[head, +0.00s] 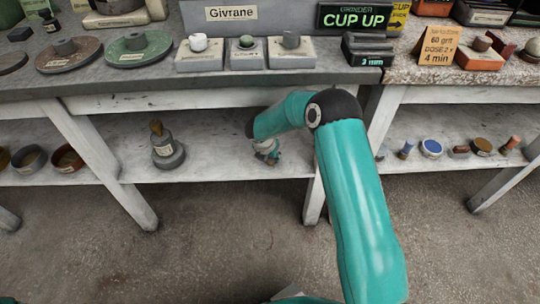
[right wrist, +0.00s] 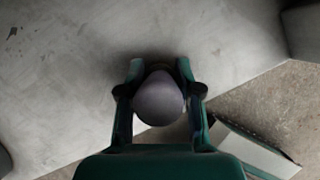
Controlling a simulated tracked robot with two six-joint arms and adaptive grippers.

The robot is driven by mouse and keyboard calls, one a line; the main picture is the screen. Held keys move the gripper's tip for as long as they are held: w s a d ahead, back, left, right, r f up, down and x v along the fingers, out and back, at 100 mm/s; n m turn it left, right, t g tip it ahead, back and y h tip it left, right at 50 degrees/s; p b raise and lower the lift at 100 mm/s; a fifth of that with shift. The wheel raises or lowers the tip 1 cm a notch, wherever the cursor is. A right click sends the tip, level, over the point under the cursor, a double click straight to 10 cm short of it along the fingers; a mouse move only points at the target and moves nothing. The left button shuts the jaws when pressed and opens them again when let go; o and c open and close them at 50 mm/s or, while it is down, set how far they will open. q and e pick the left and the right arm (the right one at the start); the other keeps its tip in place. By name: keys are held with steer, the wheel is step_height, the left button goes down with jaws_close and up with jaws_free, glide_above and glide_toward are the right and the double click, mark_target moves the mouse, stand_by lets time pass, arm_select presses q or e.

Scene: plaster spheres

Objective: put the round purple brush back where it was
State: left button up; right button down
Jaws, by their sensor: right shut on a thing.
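The round purple brush (right wrist: 159,98) shows in the right wrist view as a dull grey-purple rounded top between my fingers. My right gripper (right wrist: 160,80) is shut on it, one finger on each side. In the head view my right gripper (head: 270,158) is low over the middle of the pale lower shelf (head: 225,165), under the bench top. The brush cannot be made out there, and I cannot tell whether it touches the shelf. My left gripper is not in view.
A grey conical piece with a brown top (head: 164,148) stands left on the lower shelf. A blue round pad (head: 431,148), a small blue cylinder (head: 407,148) and a brown round piece (head: 482,146) stand to the right, past a table leg. Shelf around my right gripper is clear.

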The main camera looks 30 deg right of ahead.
steer(key=c, duration=0.8)
jaws_free()
steer(key=p+v, duration=0.3)
steer(key=v, duration=0.9)
steer(key=s+a+f+m+g+y, duration=0.2)
steer(key=s+a+f+m+y, duration=0.4)
steer(key=s+a+f+m, duration=0.6)
steer(key=s+a+m, duration=0.2)
steer(key=s+m, duration=0.2)
steer(key=s+a+f+m+y, duration=0.1)
steer(key=s+a+f+m, duration=0.1)
steer(key=s+m, duration=0.3)
steer(key=s+a+f+m+y, duration=0.1)
steer(key=s+a+f+m, duration=0.1)
steer(key=s+a+m, duration=0.2)
steer(key=shift+s+a+f+m, duration=0.1)
steer(key=shift+s+f+m, duration=0.05)
steer(key=shift+s+m, duration=0.45)
steer(key=shift+w, duration=0.1)
